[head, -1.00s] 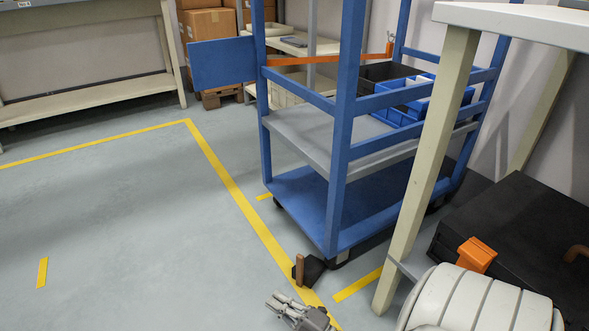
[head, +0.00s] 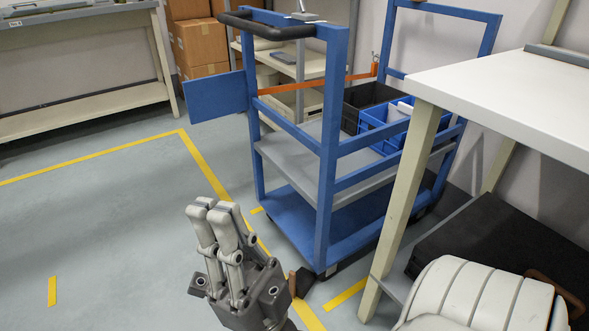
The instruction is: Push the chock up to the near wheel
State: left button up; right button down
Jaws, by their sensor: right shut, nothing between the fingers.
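The black chock (head: 304,281) with its upright brown handle (head: 292,283) lies on the floor by the near corner of the blue cart (head: 325,170). The near wheel (head: 330,271) shows dark under that corner, just right of the chock. From this angle I cannot tell whether chock and wheel touch. My right gripper (head: 212,206) is raised in front of the chock, to its left in the picture, fingers up. It is shut and empty, and its body partly covers the chock's surroundings. My left gripper is not in view.
A white-topped table (head: 510,95) with a beige leg stands right of the cart. A dark case (head: 490,240) sits low beneath it. Yellow tape (head: 205,165) crosses the floor, which is open at left. Blue and black bins ride on the cart.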

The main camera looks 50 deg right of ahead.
aim_at(299, 282)
jog(key=i+z, duration=0.1)
jog(key=z, duration=0.3)
jog(key=i+z, duration=0.1)
jog(key=z, duration=0.3)
jog(key=j+z, duration=0.1)
jog(key=z, duration=0.3)
jog(key=i+j+z, duration=0.1)
jog(key=z, duration=0.3)
jog(key=i+j+z, duration=0.15)
jog(key=j, duration=0.2)
jog(key=i+j+z, duration=0.1)
jog(key=j, duration=0.25)
jog(key=i+j+z, duration=0.15)
jog(key=j, duration=0.25)
jog(key=i+j+z, duration=0.15)
jog(key=j, duration=0.25)
jog(key=i+j+z, duration=0.15)
jog(key=j, duration=0.3)
